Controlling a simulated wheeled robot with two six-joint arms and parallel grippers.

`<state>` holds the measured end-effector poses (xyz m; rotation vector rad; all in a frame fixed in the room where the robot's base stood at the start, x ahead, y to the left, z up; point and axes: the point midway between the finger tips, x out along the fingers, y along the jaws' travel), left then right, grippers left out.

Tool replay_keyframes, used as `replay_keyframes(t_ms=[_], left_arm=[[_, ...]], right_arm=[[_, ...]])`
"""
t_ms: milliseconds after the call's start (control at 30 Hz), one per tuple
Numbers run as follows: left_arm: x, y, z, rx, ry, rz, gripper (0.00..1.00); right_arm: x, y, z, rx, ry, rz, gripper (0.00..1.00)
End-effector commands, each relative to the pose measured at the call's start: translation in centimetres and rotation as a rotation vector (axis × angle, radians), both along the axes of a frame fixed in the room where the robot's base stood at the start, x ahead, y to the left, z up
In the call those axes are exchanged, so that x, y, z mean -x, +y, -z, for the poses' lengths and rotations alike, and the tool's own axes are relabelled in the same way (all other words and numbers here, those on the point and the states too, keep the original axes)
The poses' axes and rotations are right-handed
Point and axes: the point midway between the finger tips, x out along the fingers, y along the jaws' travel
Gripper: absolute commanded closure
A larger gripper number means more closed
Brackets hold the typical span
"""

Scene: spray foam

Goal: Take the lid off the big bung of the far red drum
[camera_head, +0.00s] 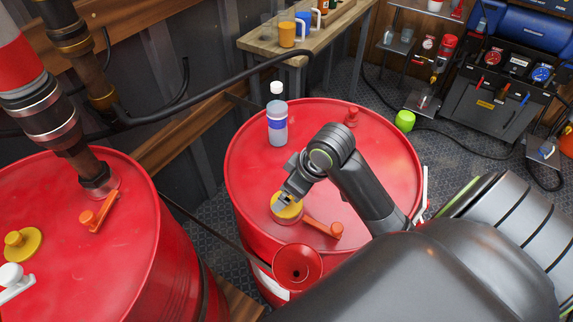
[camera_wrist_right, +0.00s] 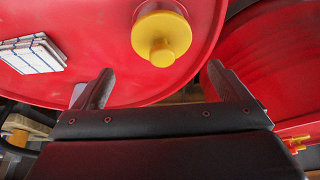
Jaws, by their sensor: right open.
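The far red drum (camera_head: 330,125) stands in the middle of the head view. Its yellow lid (camera_head: 287,207) sits on the drum top near the left front rim, partly covered by my right gripper (camera_head: 287,195). In the right wrist view the yellow lid (camera_wrist_right: 160,35) shows a round raised knob. It lies just ahead of the open fingers of my right gripper (camera_wrist_right: 160,85), roughly midway between them. The fingers hold nothing and look apart from the lid. My left gripper is not in view.
A blue-labelled bottle (camera_head: 277,125) and small red bung (camera_head: 351,117) are farther back. Another drum (camera_head: 130,250) with pipe and yellow lid (camera_head: 22,243) stands left.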

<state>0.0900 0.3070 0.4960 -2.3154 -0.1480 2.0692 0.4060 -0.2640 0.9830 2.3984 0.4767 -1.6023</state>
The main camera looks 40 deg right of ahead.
Motion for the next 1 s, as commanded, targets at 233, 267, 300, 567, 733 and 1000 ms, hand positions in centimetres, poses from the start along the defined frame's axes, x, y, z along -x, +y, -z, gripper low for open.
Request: replay_keyframes(t_ms=[233, 267, 300, 567, 733, 1000], left_arm=[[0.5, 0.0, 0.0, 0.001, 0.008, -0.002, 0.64], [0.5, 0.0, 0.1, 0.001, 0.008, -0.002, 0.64], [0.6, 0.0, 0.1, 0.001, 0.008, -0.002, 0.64], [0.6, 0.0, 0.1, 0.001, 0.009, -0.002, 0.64], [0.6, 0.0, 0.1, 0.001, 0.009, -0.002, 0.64], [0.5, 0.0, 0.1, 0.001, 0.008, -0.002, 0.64]], right_arm=[[-0.7, 0.7, 3.4, -0.004, 0.006, 0.002, 0.05], [-0.8, 0.8, 3.7, -0.003, 0.006, 0.002, 0.05], [-1.0, 0.8, 4.1, -0.003, 0.003, 0.002, 0.05], [-1.3, 0.8, 4.6, 0.0, 0.001, 0.0, 0.05], [-1.3, 0.9, 4.6, 0.0, 0.001, 0.0, 0.19], [-1.3, 0.9, 4.6, 0.0, 0.001, 0.0, 0.52]])
